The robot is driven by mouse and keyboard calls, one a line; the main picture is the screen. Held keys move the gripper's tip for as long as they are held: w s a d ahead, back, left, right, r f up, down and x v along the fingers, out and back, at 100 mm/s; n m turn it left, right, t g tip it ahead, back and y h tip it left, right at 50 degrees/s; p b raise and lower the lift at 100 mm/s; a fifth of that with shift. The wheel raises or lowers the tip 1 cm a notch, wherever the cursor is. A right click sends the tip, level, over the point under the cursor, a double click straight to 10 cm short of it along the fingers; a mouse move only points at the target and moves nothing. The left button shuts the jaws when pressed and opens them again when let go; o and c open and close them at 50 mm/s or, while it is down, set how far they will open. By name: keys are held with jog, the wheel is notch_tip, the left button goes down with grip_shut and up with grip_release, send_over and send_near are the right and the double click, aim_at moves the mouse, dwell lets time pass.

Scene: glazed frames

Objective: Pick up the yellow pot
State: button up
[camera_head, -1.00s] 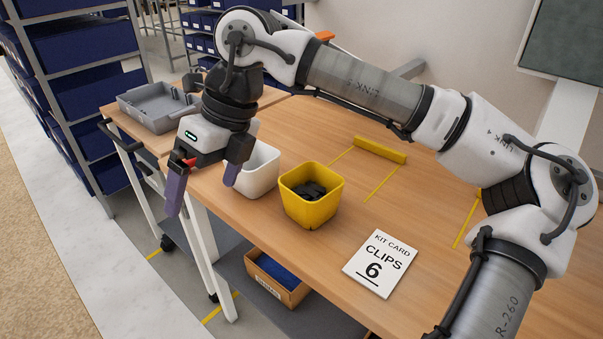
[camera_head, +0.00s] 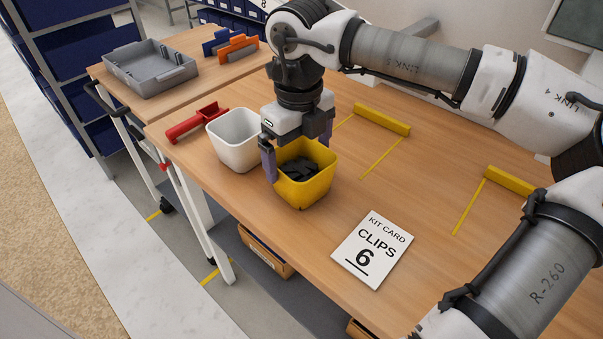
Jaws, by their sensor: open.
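The yellow pot (camera_head: 306,191) stands upright on the wooden table and holds several dark clips. My gripper (camera_head: 298,155) is open and points down over the pot. Its left finger is in front of the pot's left side, and its right finger is at the pot's far right rim, partly hidden behind it. I cannot tell whether either finger touches the pot.
A white pot (camera_head: 233,143) stands close to the left of the yellow pot. A kit card (camera_head: 372,249) reading "CLIPS 6" lies in front. A grey tray (camera_head: 150,70) is on the far table. Yellow blocks (camera_head: 382,119) lie behind.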

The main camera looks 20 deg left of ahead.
aim_at(300, 173)
jog(key=f, duration=0.3)
jog(key=f+p, duration=0.1)
jog(key=f, duration=0.1)
jog(key=shift+s+d+f, duration=0.15)
jog(key=shift+s, duration=0.1)
jog(key=c, duration=0.8)
